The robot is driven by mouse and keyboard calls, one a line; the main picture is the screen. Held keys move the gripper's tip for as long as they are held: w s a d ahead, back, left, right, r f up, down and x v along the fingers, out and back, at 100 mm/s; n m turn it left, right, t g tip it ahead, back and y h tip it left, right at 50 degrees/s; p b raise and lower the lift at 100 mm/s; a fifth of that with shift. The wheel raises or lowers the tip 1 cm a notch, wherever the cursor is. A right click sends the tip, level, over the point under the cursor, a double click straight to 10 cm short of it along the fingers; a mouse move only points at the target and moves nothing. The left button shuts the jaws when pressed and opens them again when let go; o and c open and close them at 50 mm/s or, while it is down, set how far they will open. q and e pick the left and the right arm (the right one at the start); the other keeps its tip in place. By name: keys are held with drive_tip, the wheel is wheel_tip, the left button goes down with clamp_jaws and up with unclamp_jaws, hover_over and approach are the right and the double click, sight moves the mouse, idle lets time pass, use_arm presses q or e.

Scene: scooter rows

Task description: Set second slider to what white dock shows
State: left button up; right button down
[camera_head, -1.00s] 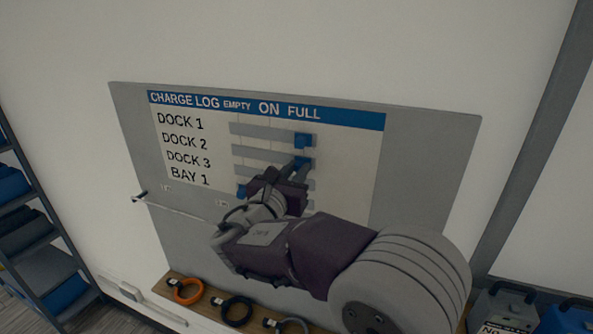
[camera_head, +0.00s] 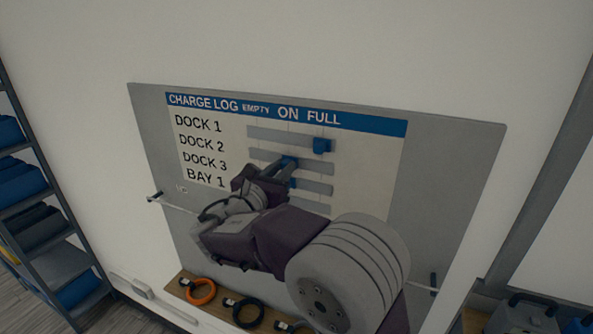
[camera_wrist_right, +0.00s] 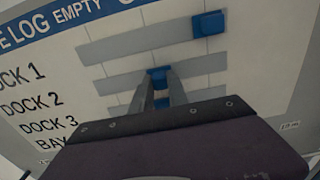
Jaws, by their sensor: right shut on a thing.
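The grey charge log board (camera_head: 440,190) hangs on the wall, with a blue header reading EMPTY, ON, FULL and rows Dock 1, Dock 2, Dock 3 and Bay 1. The first row's blue slider (camera_head: 321,146) is at the right, under FULL. My right gripper (camera_head: 279,166) is shut on the second row's blue slider (camera_head: 289,160), around the middle under ON. It also shows between the fingers in the right wrist view (camera_wrist_right: 159,73). A blue patch below is probably the third slider (camera_head: 292,183). My arm hides the fourth slider. No white dock or left gripper is in view.
Below the board, a wooden ledge (camera_head: 180,289) has an orange ring (camera_head: 202,292), a black ring (camera_head: 243,312) and a partly hidden grey one. A shelf rack with blue bins (camera_head: 28,184) stands at left. A grey box (camera_head: 524,315) sits at lower right.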

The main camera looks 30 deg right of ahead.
drive_tip(key=shift+w+a, duration=0.2)
drive_tip(key=shift+w, duration=0.05)
drive_tip(key=c, duration=1.3)
unclamp_jaws()
drive_tip(key=shift+s+d+r, duration=0.1)
drive_tip(key=shift+s+d, duration=0.2)
drive_tip(key=shift+s, duration=0.05)
drive_tip(key=shift+w+a, duration=0.35)
drive_tip(key=shift+a, duration=0.1)
use_arm(q)
wheel_tip(320, 180, down, 4)
drive_tip(key=b, duration=0.4)
drive_tip(key=shift+w+a, duration=0.1)
drive_tip(key=shift+w, duration=0.05)
use_arm(e)
drive_tip(key=v, duration=0.8)
drive_tip(key=shift+s+a, duration=0.2)
drive_tip(key=shift+s, duration=0.25)
drive_tip(key=shift+d, duration=0.1)
